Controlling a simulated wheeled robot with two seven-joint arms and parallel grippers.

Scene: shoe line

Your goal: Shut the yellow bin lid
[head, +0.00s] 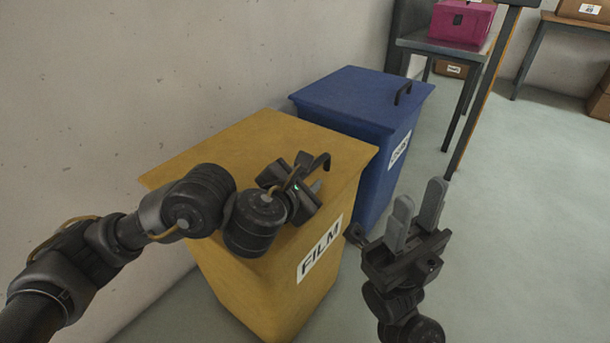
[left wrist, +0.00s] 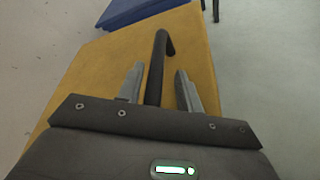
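The yellow bin (head: 255,285) with a FILM label stands against the wall. Its yellow lid (head: 240,137) lies flat across the top and looks shut. A dark bar handle (head: 322,161) stands at the lid's right edge. My left gripper (head: 312,178) is low over the lid at this handle. In the left wrist view, the fingers of my left gripper (left wrist: 158,86) are apart, one on each side of the handle (left wrist: 157,66), with gaps showing. My right gripper (head: 420,193) is open and empty, to the right of the bin, fingers pointing up.
A blue bin (head: 350,100) with a shut lid and dark handle stands right behind the yellow one. A grey table (head: 440,44) with a pink box (head: 460,22) is at the back. The floor (head: 510,220) to the right is clear.

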